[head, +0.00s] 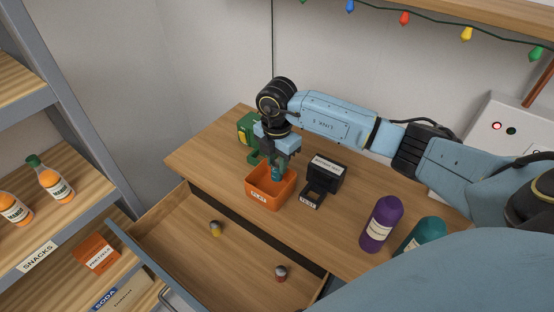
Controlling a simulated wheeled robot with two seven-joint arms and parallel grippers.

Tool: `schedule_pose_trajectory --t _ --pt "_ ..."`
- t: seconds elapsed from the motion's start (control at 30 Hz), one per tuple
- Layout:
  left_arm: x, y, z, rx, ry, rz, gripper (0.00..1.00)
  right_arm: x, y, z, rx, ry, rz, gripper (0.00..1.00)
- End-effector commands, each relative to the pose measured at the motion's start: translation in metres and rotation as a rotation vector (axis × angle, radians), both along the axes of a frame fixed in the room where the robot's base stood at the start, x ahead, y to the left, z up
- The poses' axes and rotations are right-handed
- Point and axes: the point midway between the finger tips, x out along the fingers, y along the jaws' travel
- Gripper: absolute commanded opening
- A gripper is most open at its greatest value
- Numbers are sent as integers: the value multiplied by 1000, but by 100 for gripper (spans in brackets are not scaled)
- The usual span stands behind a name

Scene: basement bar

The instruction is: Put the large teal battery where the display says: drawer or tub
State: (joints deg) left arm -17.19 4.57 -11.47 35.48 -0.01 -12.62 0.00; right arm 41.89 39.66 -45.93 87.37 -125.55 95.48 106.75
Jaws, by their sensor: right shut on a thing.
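My right gripper (277,163) points down above the orange tub (271,198), shut on the teal battery (276,174). The battery is held upright, with its lower end at or just inside the tub's opening; I cannot tell if it touches the bottom. The tub has a white label that seems to read "FLAT". Right of it stands a black device (326,174) with a white label and a low front part (310,200); any display reading is not legible. The wooden drawer (180,242) is open below the tabletop. My left gripper is not in view.
A purple bottle (380,223) and a teal bottle (424,234) stand at the right. A green object (247,127) stands behind the gripper. Shelves (55,190) are at the left.

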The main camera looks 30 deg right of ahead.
Motion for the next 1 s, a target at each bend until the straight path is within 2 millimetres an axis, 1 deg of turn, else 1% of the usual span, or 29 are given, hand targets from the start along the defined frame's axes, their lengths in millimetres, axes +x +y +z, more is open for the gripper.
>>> schedule_pose_trajectory --t 0.07,0.1,0.27,0.53,0.67,0.77,1.0 --pt "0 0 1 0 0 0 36 0 0 1 0 -1 0 0" --pt "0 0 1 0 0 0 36 0 0 1 0 -1 0 34" --pt "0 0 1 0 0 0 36 0 0 1 0 0 1 55" --pt "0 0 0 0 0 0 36 0 0 1 0 1 1 55" --pt "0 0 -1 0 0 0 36 1 0 10 1 -2 1 55" --pt "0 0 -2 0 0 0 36 1 0 27 0 -5 2 55" --pt "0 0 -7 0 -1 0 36 1 0 82 0 -5 1 55"
